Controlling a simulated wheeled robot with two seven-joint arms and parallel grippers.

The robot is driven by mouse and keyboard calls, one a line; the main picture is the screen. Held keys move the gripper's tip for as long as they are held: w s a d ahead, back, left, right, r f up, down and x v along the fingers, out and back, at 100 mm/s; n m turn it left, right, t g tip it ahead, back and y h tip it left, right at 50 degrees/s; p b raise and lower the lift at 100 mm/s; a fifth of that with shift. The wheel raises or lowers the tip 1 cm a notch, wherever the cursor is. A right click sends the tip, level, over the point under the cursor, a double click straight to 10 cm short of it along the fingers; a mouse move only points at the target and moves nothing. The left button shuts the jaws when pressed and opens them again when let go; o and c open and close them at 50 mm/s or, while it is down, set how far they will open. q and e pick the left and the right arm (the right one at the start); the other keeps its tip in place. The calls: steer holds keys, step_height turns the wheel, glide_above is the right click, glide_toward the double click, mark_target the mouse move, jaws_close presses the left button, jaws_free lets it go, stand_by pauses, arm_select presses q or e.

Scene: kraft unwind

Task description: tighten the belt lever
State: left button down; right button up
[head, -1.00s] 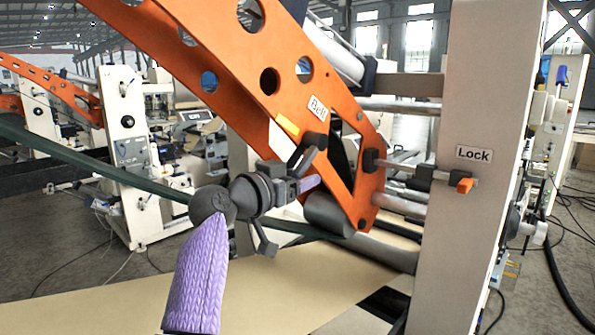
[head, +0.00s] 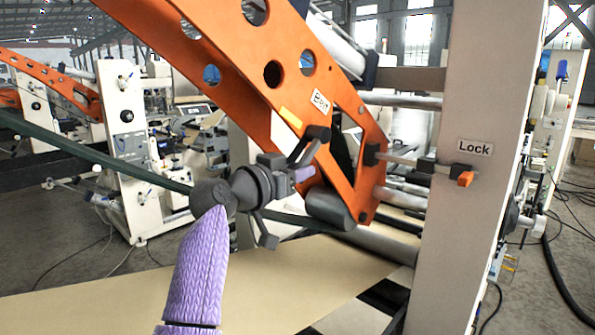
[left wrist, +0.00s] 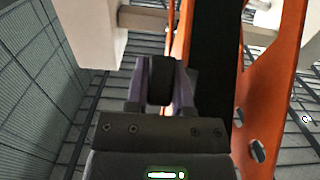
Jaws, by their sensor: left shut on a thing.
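The black belt lever (head: 306,146) sits on the side of the orange arm (head: 265,72), just below the white Belt label (head: 320,101). It slants from its pivot down to the left. My left gripper (head: 301,173) is at the lever's lower end, beside the orange arm. In the left wrist view, its purple-grey fingers (left wrist: 163,88) are shut on a black piece, the lever's handle (left wrist: 162,78). The gripper partly hides the handle in the head view. My right gripper is not in view.
A white post with a Lock label (head: 473,147) stands at right, with an orange-tipped lock lever (head: 465,179) beside it. A dark roller (head: 330,208) hangs at the arm's lower end. Tan paper (head: 110,305) spreads below. The orange plate (left wrist: 265,85) is close beside the gripper.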

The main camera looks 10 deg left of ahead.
mark_target(306, 154)
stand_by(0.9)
arm_select(q)
steer(key=r+g+p, duration=0.1)
steer(key=p, duration=0.2)
steer(key=r+g+y+p, duration=0.1)
steer(key=p, duration=0.1)
steer(key=s+r+g+y+p, duration=0.1)
steer(key=p, duration=0.2)
steer(key=shift+a+r+p, duration=0.15)
steer(key=shift+a+p, duration=0.2)
steer(key=shift+a, duration=0.05)
steer(key=shift+s+a+r+g+y+p, duration=0.1)
steer(key=shift+r+g+y+p, duration=0.15)
steer(key=shift+g+y+p, duration=0.25)
steer(key=shift+s+r+g+y, duration=0.1)
steer(key=shift+r+g+y, duration=0.55)
steer(key=shift+g, duration=0.25)
steer(key=shift+r, duration=0.1)
